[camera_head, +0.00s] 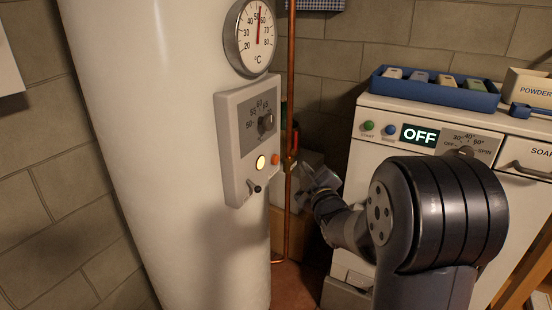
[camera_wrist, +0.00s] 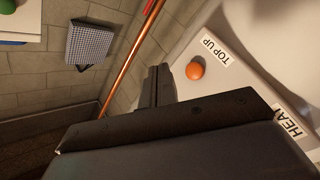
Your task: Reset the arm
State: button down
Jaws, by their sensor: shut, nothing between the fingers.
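My gripper (camera_head: 308,175) is shut and empty, just right of the grey control panel (camera_head: 230,165) on the white boiler (camera_head: 160,120). My arm reaches in from the lower right. In the wrist view the dark closed fingers (camera_wrist: 158,82) show beside the panel face, left of an orange button (camera_wrist: 195,71) near a TOP UP label (camera_wrist: 216,51). I cannot tell whether they touch anything. The panel also has a dial (camera_head: 265,124), a lit button (camera_head: 261,162) and a small lever (camera_head: 257,188).
A copper pipe (camera_head: 290,60) with a red valve runs upright close by the gripper. A washing machine (camera_head: 365,155) reading OFF stands at the right, partly behind my arm. A blue tray (camera_head: 440,96) sits on it. A round thermometer (camera_head: 250,38) is above the panel.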

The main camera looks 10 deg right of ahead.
jog(key=a+p, duration=0.1)
jog(key=w+p, duration=0.1)
jog(key=shift+w+a+r+p, duration=0.2)
jog(key=shift+a+p, duration=0.15)
jog(key=shift+a, duration=0.05)
jog(key=p, duration=0.3)
jog(key=s+d+b, duration=0.1)
jog(key=s+d, duration=0.2)
jog(key=d, duration=0.2)
jog(key=shift+s+f+b, duration=0.25)
jog(key=shift+s+b, duration=0.1)
jog(key=shift+w+a, duration=0.1)
jog(key=shift+a, duration=0.05)
jog(key=w+a+b, duration=0.1)
jog(key=a, duration=0.1)
jog(key=w+a, duration=0.2)
jog(key=shift+w+a+f+b, duration=0.2)
jog(key=shift+a+b, duration=0.15)
